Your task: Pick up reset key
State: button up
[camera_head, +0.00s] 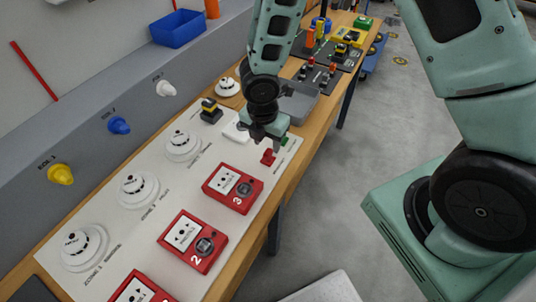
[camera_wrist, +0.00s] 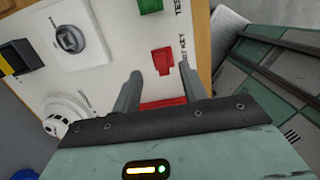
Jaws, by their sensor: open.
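The reset key (camera_wrist: 163,60) is a small red piece lying on the white panel (camera_wrist: 112,60), next to printed lettering that is partly legible as "KEY". It also shows in the head view (camera_head: 268,158), just below my gripper (camera_head: 266,138). In the wrist view my gripper (camera_wrist: 160,86) is open, with its two fingers apart and nothing between them. The key lies just beyond the fingertips, roughly in line with the gap. I cannot tell the exact height of the fingers above the panel.
Red call-point boxes (camera_head: 233,188) and white round detectors (camera_head: 183,146) stand on the panel near the key. A small green piece (camera_wrist: 150,5) lies beyond it. A black and yellow block (camera_head: 210,111) and a grey tray (camera_head: 298,102) are close.

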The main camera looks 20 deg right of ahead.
aim_at(268, 151)
notch_tip(268, 151, down, 5)
jog(key=shift+s+d+r, duration=0.1)
jog(key=shift+d+r, duration=0.05)
grip_shut()
